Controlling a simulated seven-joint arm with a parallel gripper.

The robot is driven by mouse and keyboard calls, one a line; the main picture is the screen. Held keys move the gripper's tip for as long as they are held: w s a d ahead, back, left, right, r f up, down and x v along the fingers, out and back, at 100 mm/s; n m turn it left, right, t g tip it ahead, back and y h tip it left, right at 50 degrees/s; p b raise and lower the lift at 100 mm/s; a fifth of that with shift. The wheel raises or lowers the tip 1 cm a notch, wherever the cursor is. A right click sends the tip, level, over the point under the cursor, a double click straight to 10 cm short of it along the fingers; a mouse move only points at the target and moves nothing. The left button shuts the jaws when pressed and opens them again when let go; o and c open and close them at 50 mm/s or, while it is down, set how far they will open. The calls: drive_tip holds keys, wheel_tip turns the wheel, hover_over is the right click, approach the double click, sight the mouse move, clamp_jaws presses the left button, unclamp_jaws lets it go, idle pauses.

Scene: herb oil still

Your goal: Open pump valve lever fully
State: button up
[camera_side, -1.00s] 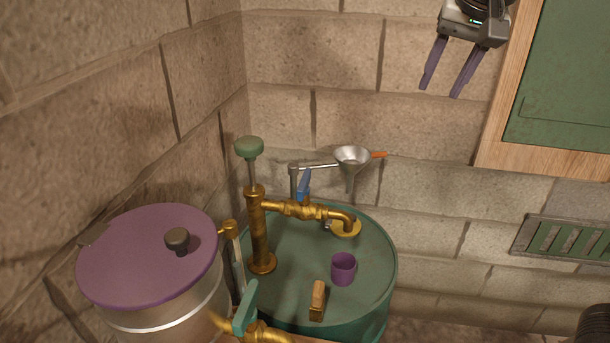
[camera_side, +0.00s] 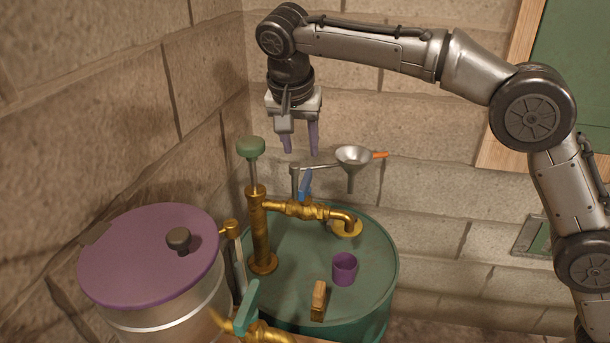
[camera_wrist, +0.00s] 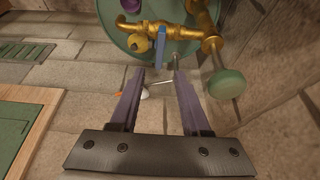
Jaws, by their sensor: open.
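The pump valve lever is a blue handle (camera_side: 305,184) on the brass pump pipe (camera_side: 290,208) above the green drum. It stands upright from the pipe in the side view. In the wrist view the blue lever (camera_wrist: 161,45) lies just beyond my fingertips, roughly in line with the gap between them. My gripper (camera_side: 301,151) points down above the lever, open and empty, apart from it. In the wrist view my gripper (camera_wrist: 158,75) shows two purple fingers spread apart.
A pump plunger with a green knob (camera_side: 251,147) stands left of the lever. A metal funnel (camera_side: 353,157) on an arm is to the right. A purple cup (camera_side: 344,268) and a small wooden-handled block (camera_side: 318,300) sit on the drum (camera_side: 378,265). A purple-lidded pot (camera_side: 150,260) is left.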

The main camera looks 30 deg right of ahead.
sight(305, 179)
drive_tip(key=x, duration=1)
drive_tip(key=shift+d+f, duration=0.1)
drive_tip(key=shift+f, duration=0.15)
drive_tip(key=shift+c, duration=0.4)
clamp_jaws()
